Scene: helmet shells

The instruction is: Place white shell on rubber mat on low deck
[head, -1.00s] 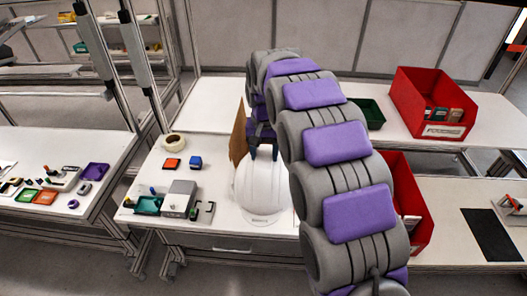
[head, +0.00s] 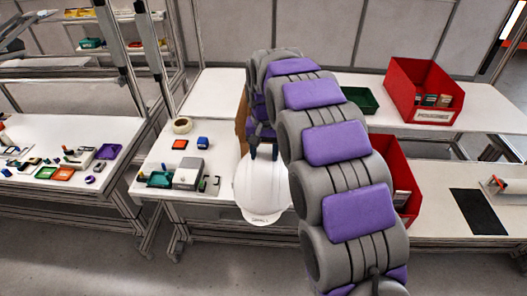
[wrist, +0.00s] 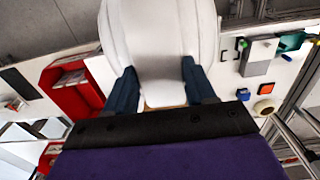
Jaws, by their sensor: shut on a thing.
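The white shell (head: 262,186) hangs from my gripper (head: 264,150) in the head view, in front of the bench's front edge. In the wrist view the white shell (wrist: 160,45) fills the top middle, its wall between the two dark fingers of my gripper (wrist: 160,78), which is shut on it. The black rubber mat (head: 478,211) lies flat and bare on the low deck (head: 440,222) at the right, apart from the shell. The mat also shows at the left of the wrist view (wrist: 18,82). My arm hides part of the bench behind the shell.
A red bin (head: 424,92) stands on the upper shelf; another red bin (head: 396,185) is on the low deck beside my arm. A small device (head: 497,185) sits right of the mat. A grey box (head: 188,173) and a tape roll (head: 182,125) are on the left bench.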

